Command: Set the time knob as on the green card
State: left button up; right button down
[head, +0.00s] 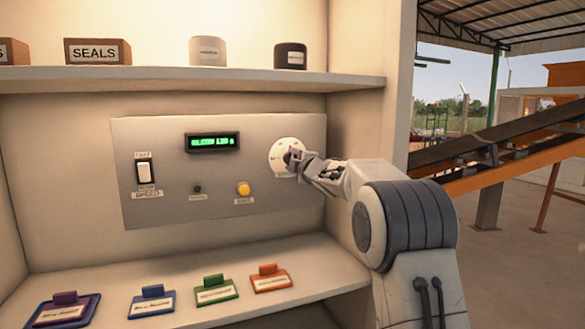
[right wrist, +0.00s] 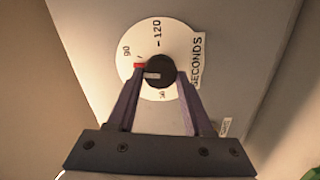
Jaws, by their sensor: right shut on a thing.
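The time knob (right wrist: 160,66) is a dark round knob on a white dial (right wrist: 130,78) labelled SECONDS. In the right wrist view a red mark sits at the knob's left edge, just below the figure 90; 120 is above, and a lower figure is hard to read. My right gripper (right wrist: 160,77) is shut on the knob, one finger at each side. In the head view the gripper (head: 296,160) covers part of the dial (head: 283,147). The green card (head: 216,290) lies on the lower shelf; its writing is too small to read. My left gripper is out of view.
The grey panel (head: 220,175) also carries a white switch (head: 144,172), a green-lit display (head: 212,142) and a yellow button (head: 243,188). Purple (head: 65,311), blue (head: 152,301) and orange (head: 270,278) cards lie on the lower shelf. An upper shelf (head: 180,78) overhangs the panel.

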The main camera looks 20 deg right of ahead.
jog(key=shift+f+n+b, duration=0.2)
jog(key=shift+n+b, duration=1.3)
jog(key=shift+n, duration=2.2)
jog(key=shift+c, duration=1.6)
grip_release()
